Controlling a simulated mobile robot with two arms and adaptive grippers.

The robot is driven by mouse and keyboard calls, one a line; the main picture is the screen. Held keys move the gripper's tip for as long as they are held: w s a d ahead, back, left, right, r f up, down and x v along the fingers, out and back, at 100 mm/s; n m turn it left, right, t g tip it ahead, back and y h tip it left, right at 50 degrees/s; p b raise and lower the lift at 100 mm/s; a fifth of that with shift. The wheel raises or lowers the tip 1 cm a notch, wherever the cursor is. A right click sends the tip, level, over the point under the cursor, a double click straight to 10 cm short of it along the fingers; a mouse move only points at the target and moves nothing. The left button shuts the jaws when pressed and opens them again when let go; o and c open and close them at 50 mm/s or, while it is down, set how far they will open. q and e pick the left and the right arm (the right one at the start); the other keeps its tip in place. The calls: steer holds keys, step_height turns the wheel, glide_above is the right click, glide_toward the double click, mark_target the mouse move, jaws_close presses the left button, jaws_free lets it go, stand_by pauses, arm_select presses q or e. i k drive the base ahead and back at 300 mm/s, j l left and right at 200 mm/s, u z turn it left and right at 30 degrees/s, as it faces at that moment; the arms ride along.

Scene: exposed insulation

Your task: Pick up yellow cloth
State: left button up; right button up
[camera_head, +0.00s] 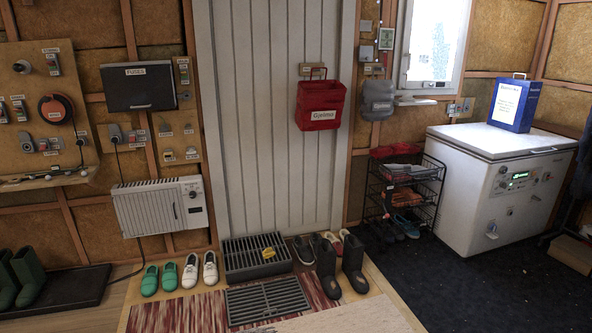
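A small yellow item (268,253), possibly the yellow cloth, lies on a dark slatted crate (238,263) on the floor in front of the door. It is too small to tell for sure that it is cloth. No other yellow cloth shows. Neither of my grippers is in view.
White and green shoes (170,276) stand left of the crate, and dark boots (354,265) stand right of it. A floor grate (267,300) lies in front. A shoe rack (405,190) and a white chest freezer (501,190) stand to the right. The dark floor (480,290) is mostly clear.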

mark_target(268, 253)
steer(key=i, duration=0.95)
steer(key=i+u, duration=0.1)
steer(key=i, duration=0.85)
